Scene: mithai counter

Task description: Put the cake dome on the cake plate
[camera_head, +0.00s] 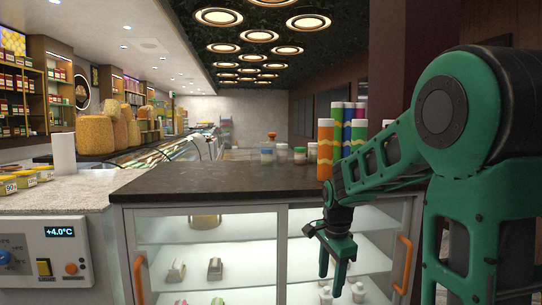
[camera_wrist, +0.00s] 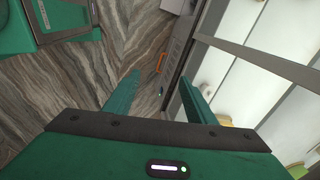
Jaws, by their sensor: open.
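I cannot clearly make out a cake dome or a cake plate in either view. A small object with a reddish-orange top (camera_head: 271,136) stands towards the back of the dark counter, too small to identify. My gripper (camera_head: 332,270) hangs in front of the glass display case, pointing down, below the countertop's level. In the wrist view my gripper (camera_wrist: 159,82) has its two green fingers apart, with only floor and the cabinet front between them. It is open and empty.
The dark countertop (camera_head: 215,180) has a wide clear area. Several coloured tubes (camera_head: 325,148) stand at its right, with small jars (camera_head: 299,155) beside them. The glass case has orange handles (camera_head: 404,264).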

